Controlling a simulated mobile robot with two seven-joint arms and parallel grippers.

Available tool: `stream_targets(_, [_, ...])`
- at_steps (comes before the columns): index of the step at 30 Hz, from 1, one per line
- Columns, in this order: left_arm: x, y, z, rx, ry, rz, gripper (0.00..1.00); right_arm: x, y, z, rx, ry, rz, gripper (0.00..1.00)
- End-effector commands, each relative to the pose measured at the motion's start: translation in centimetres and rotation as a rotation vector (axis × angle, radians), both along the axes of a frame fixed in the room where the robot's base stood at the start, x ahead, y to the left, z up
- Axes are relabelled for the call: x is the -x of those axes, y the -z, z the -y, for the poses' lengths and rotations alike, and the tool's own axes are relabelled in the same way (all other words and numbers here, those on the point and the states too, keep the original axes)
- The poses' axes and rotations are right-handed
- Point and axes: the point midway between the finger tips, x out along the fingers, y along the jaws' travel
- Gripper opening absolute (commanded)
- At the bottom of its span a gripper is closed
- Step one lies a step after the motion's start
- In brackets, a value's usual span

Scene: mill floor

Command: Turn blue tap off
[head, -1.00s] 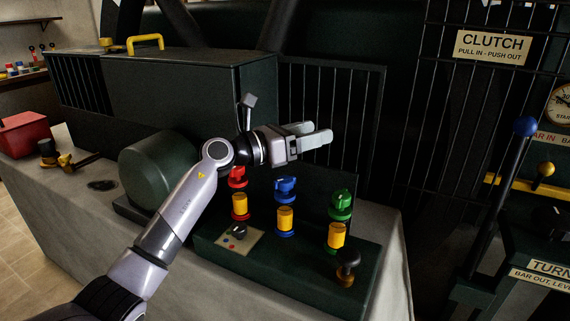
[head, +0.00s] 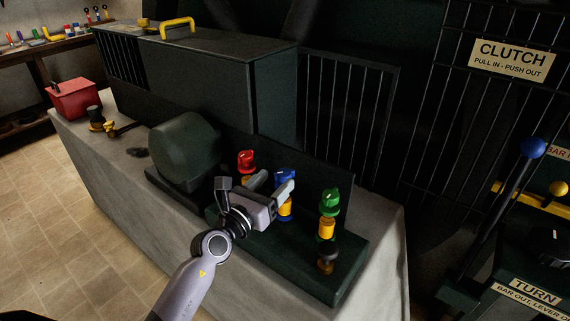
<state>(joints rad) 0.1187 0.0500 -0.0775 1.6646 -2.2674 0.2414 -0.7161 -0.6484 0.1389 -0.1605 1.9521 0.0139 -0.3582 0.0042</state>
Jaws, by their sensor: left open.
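The blue tap (head: 286,176) stands in the middle of a row on a dark green panel, between the red tap (head: 246,160) and the green tap (head: 331,197). Its yellow body (head: 285,209) shows partly below. My left gripper (head: 272,184) is open, its fingers pointing up and right. In the picture the fingertips overlap the left side of the blue tap; whether they touch it I cannot tell. The gripper hides part of the blue and red taps' lower parts. My right gripper is not in view.
The taps stand on a dark green base (head: 345,270) on a pale stone bench. A dark green motor housing (head: 187,146) is to the left, with a red box (head: 75,100) beyond. A blue-knobbed lever (head: 533,148) stands at the right.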

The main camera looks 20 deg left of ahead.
Motion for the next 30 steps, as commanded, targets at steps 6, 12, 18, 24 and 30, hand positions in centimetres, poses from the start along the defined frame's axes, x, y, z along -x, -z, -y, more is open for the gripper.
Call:
stream_targets(6, [1.0,0.9,-0.6,-0.078,-0.037,-0.019,0.63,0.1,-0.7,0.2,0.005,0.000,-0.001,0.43])
stream_targets(12, [-0.2,1.1,-0.4,-0.085,-0.040,-0.019,0.63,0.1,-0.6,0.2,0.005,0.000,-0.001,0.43])
stream_targets(18, [-2.8,1.1,0.2,-0.085,-0.038,-0.019,0.63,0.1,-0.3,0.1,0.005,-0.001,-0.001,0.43])
stream_targets(24, [-4.9,1.1,0.7,-0.083,-0.039,-0.020,0.63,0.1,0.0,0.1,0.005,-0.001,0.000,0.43])
stream_targets(30, [-5.8,1.1,0.9,-0.084,-0.038,-0.021,0.63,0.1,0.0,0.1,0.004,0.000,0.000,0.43])
